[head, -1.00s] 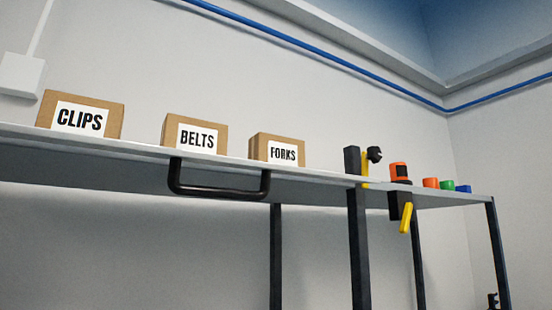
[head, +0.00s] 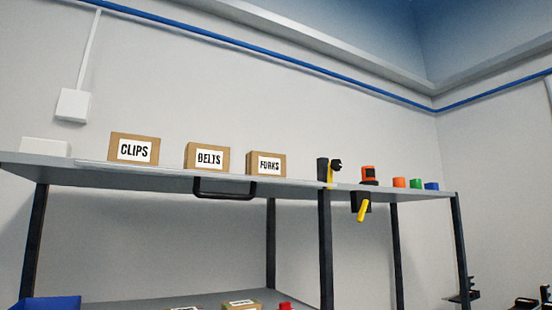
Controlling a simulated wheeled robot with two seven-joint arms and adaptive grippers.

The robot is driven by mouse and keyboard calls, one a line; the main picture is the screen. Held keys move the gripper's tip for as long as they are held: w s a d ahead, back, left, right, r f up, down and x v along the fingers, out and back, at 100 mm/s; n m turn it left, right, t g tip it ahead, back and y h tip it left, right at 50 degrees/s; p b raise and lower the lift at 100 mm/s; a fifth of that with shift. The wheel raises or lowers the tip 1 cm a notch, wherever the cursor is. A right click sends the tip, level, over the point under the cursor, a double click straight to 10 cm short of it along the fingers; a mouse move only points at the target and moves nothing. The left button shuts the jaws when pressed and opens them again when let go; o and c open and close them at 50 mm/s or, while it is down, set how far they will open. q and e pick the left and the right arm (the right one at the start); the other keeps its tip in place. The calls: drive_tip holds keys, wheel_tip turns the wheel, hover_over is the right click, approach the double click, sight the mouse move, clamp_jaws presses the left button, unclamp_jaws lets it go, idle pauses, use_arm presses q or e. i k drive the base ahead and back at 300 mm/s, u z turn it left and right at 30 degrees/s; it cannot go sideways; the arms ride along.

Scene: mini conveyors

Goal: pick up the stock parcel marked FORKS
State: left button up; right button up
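The stock parcel marked FORKS (head: 265,164) is a small brown box with a white label, standing on the upper shelf (head: 120,180). It is the rightmost of three labelled boxes. The BELTS parcel (head: 207,158) stands to its left and the CLIPS parcel (head: 134,149) further left, with gaps between them. Neither of my grippers shows clearly in the head view.
A black handle (head: 224,193) hangs from the shelf's front edge. A clamp (head: 328,171), an orange-and-black tool (head: 368,174) and small coloured blocks (head: 415,183) stand right of the parcels. A lower shelf (head: 160,303) holds a blue bin (head: 48,303) and boxes.

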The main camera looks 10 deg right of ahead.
sight(258, 163)
drive_tip(key=u, duration=0.25)
drive_tip(key=k, duration=0.25)
drive_tip(key=z, duration=1.05)
drive_tip(key=i, duration=0.75)
